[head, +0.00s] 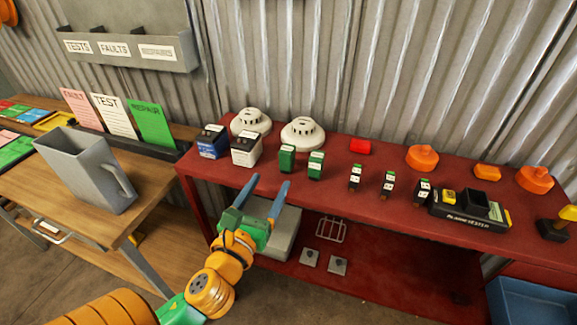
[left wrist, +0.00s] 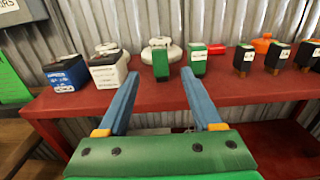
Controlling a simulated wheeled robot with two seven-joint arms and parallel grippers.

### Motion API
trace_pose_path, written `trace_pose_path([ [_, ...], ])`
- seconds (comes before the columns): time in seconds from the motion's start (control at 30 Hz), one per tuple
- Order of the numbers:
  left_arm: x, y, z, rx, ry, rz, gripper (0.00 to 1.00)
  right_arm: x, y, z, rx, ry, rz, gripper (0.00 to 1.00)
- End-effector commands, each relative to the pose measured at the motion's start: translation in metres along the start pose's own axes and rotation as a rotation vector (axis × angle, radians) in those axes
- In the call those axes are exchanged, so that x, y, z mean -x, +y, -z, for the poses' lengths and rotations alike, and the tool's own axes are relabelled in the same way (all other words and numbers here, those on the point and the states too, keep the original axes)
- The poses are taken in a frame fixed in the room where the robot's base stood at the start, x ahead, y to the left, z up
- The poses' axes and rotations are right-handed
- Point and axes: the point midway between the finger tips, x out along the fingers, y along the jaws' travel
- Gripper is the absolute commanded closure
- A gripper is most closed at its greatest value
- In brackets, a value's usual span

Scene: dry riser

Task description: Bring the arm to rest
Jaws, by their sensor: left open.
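My left arm reaches in from the bottom left in the head view, orange and green. Its left gripper (head: 267,193) has two blue fingers, spread apart with nothing between them. The fingers are in front of the red bench's (head: 342,190) front edge, near its left end. In the left wrist view the open left gripper (left wrist: 162,100) points toward the bench, with a green block (left wrist: 160,64) beyond the gap between the fingers. My right gripper is not in view.
A blue battery (head: 212,142), a white battery (head: 247,149), smoke detectors (head: 302,133), green blocks (head: 287,158) and a tester (head: 468,210) stand on the bench. A grey box (head: 284,236) is on its lower shelf. A grey jug (head: 92,172) stands on the wooden table (head: 68,212) at left.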

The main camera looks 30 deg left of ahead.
Motion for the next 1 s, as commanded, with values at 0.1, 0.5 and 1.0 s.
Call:
trace_pose_path([
  [0.1, 0.000, 0.001, 0.003, 0.029, 0.011, -0.006, 0.33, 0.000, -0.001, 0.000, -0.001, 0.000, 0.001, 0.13],
  [0.5, 0.090, -0.008, 0.174, 1.850, 0.489, -0.940, 0.33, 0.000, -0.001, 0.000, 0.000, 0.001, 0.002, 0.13],
  [1.0, 0.174, -0.050, 0.359, 2.206, 0.448, -1.775, 0.33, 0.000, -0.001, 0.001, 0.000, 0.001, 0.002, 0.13],
])
